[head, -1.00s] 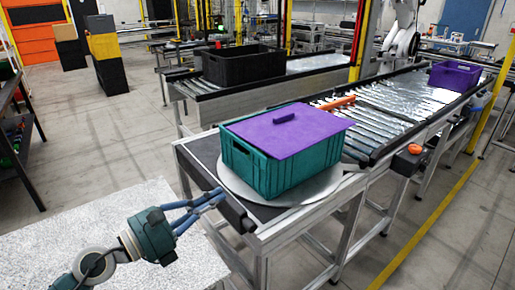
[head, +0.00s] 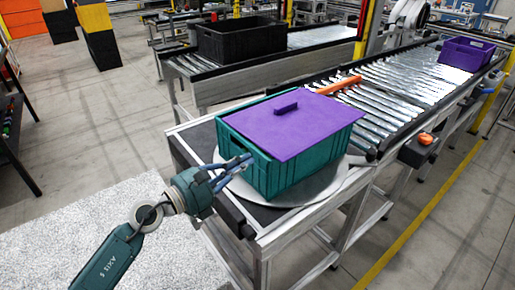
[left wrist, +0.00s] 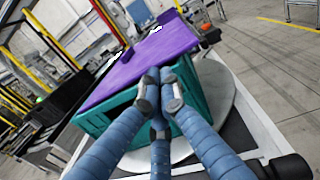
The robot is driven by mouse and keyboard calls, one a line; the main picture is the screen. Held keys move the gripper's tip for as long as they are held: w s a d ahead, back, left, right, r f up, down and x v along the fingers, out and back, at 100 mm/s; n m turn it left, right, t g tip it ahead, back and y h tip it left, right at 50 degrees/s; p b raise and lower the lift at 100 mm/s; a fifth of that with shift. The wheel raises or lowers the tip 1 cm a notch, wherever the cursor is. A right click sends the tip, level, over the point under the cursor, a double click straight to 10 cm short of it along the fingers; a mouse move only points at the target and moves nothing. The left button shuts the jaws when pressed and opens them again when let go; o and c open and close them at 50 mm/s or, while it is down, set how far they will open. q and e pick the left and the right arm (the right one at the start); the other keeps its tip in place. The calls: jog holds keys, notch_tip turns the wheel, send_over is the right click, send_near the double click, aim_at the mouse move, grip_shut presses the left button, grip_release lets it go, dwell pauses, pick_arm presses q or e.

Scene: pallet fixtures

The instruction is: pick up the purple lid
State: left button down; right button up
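The purple lid (head: 305,125) lies flat on top of the teal crate (head: 310,170), with a small raised purple handle (head: 286,108) on it. My left gripper (head: 248,161) comes in from the left, beside the crate's near left wall. Its blue fingers converge with their tips close together, and I see nothing held between them. In the left wrist view, the fingertips (left wrist: 160,98) show in front of the teal crate (left wrist: 108,118), with the purple lid (left wrist: 150,62) beyond them. Whether they touch the crate I cannot tell. My right gripper is not in view.
The crate stands on a round grey plate (head: 340,180) at the end of a roller conveyor (head: 400,95). An orange bar (head: 338,85) lies behind the crate. A black crate (head: 240,40) and a purple crate (head: 468,53) stand farther back.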

aim_at(266, 150)
pick_arm(q)
jog(key=x, duration=0.7)
jog(key=shift+f, duration=0.1)
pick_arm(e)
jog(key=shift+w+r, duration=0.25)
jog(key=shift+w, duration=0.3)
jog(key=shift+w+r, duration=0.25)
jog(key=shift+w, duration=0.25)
